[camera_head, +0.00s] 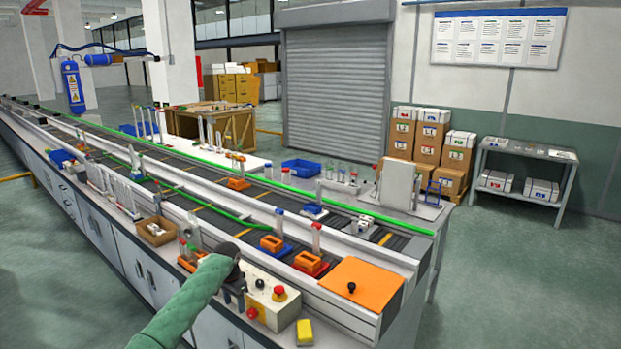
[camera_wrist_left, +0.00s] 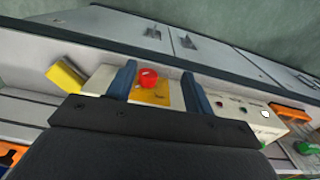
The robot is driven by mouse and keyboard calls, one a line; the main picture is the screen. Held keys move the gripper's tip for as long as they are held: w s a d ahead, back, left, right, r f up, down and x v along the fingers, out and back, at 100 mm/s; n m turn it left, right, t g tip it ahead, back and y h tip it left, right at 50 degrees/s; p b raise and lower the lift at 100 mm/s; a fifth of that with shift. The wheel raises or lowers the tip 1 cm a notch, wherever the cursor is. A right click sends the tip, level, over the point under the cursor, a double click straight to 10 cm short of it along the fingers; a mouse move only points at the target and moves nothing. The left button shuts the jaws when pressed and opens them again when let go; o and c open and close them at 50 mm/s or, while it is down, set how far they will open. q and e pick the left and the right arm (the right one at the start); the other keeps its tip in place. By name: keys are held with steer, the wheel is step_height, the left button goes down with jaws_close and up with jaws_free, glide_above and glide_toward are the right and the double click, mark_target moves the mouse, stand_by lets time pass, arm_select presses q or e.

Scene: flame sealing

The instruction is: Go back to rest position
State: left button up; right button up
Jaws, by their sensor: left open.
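My left arm comes in from the bottom left in a green sleeve. Its dark left gripper (camera_head: 236,297) is beside the left end of the control box (camera_head: 266,312), at the bench's front edge. In the left wrist view the two blue fingers of the left gripper (camera_wrist_left: 159,70) are spread apart with nothing held. The red button (camera_wrist_left: 148,78) on its yellow plate shows between them. The red button also shows in the head view (camera_head: 279,293). I cannot tell whether the fingers touch the box. My right gripper is not in view.
A yellow block (camera_head: 304,332) lies right of the control box. An orange plate (camera_head: 361,282) covers the conveyor's near end. Orange blocks (camera_head: 308,262) and glass tubes stand on the conveyor. The floor (camera_head: 520,290) at right is clear.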

arm_select(q)
steer(key=s+d+f+n+b, duration=0.1)
steer(key=s+d+f, duration=0.1)
steer(key=s+f, duration=0.85)
steer(key=s+d+f+n, duration=0.1)
steer(key=s+d+f, duration=0.1)
steer(key=s+f, duration=0.9)
steer(key=s+d+f+b, duration=0.15)
steer(key=s+f, duration=0.45)
steer(key=f, duration=0.9)
steer(key=s+f+n, duration=0.1)
steer(key=s+f, duration=0.5)
steer(key=s, duration=0.7)
steer(key=s+f+n+t+b, duration=0.1)
steer(key=s+f, duration=0.5)
steer(key=s, duration=0.7)
steer(key=s+d+f+n, duration=0.1)
steer(key=s+f, duration=0.5)
steer(key=s, duration=0.7)
steer(key=shift+s+t, duration=0.3)
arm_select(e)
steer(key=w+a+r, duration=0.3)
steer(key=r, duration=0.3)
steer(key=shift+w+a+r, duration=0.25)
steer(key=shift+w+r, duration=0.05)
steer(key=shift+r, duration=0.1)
